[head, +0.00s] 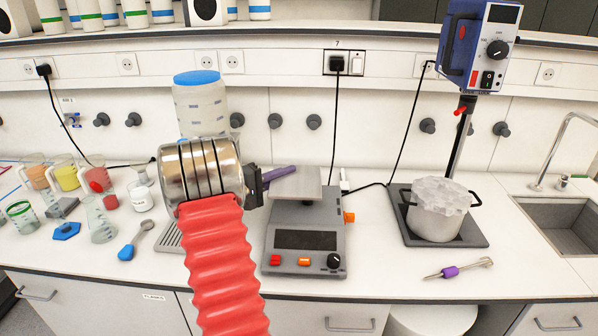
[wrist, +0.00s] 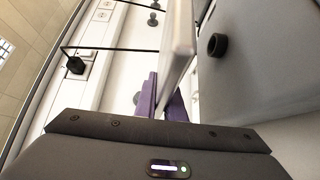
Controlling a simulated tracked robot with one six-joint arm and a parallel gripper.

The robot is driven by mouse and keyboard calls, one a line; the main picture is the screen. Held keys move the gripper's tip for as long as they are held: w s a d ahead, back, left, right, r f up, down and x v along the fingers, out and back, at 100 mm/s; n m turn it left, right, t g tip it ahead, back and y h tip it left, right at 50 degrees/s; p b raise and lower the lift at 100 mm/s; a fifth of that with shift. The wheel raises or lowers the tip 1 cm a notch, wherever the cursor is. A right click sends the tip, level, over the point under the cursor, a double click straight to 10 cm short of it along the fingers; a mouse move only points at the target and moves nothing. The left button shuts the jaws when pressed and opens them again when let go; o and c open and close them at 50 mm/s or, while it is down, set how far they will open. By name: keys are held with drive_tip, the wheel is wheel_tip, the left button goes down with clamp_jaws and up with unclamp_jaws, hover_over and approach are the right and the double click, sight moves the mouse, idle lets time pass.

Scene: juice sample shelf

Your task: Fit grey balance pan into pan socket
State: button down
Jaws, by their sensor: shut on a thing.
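The grey balance pan (head: 297,184) is a thin square plate, held roughly level over the back of the grey balance (head: 305,262) in the head view. My gripper (head: 281,174), with purple fingers, is shut on its left edge. In the wrist view the pan (wrist: 180,55) shows nearly edge-on between the purple fingers of my gripper (wrist: 165,100). A short black round piece, apparently the pan socket (wrist: 217,45), stands out from the balance's grey top (wrist: 255,70). A gap shows between pan and socket.
A pot (head: 436,220) stands on a dark stand base (head: 480,232) to the right. A purple-handled tool (head: 455,270) lies in front of it. Beakers and a blue spoon (head: 128,251) are at the left. A blue-lidded container (head: 201,105) stands behind my arm. Cables cross behind the balance.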

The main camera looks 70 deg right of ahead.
sight(298, 171)
drive_tip(key=s+d, duration=0.2)
drive_tip(key=s, duration=0.1)
drive_tip(key=shift+s+r+g, duration=0.1)
drive_tip(key=shift+r+g, duration=0.2)
drive_tip(key=shift+r, duration=0.1)
drive_tip(key=shift+f, duration=0.2)
